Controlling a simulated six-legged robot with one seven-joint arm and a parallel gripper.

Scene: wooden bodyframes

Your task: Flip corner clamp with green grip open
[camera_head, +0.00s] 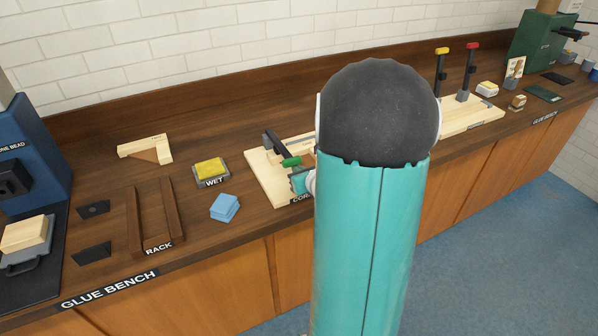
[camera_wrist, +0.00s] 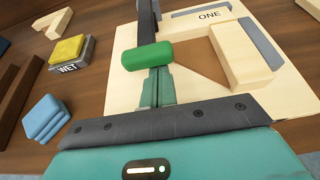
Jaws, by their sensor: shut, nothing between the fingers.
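The corner clamp's green grip (camera_head: 291,162) sits at the end of a dark clamp arm (camera_head: 273,144) on a pale board (camera_head: 262,182). In the wrist view the green grip (camera_wrist: 147,56) lies across the picture just beyond my fingers, with the dark arm (camera_wrist: 148,20) running away behind it. My gripper (camera_wrist: 160,75) is shut and empty, its teal fingertips right at the near side of the grip; I cannot tell whether they touch. In the head view my gripper (camera_head: 299,181) shows beside the grip, and my arm hides much of the board.
Pale wooden frame pieces (camera_wrist: 240,55) lie on the board right of the grip, near the label ONE. A yellow sponge in a WET tray (camera_head: 211,169), blue pads (camera_head: 225,207) and a dark rack (camera_head: 152,218) lie left. Yellow- (camera_head: 442,52) and red-tipped (camera_head: 472,46) upright clamps stand right.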

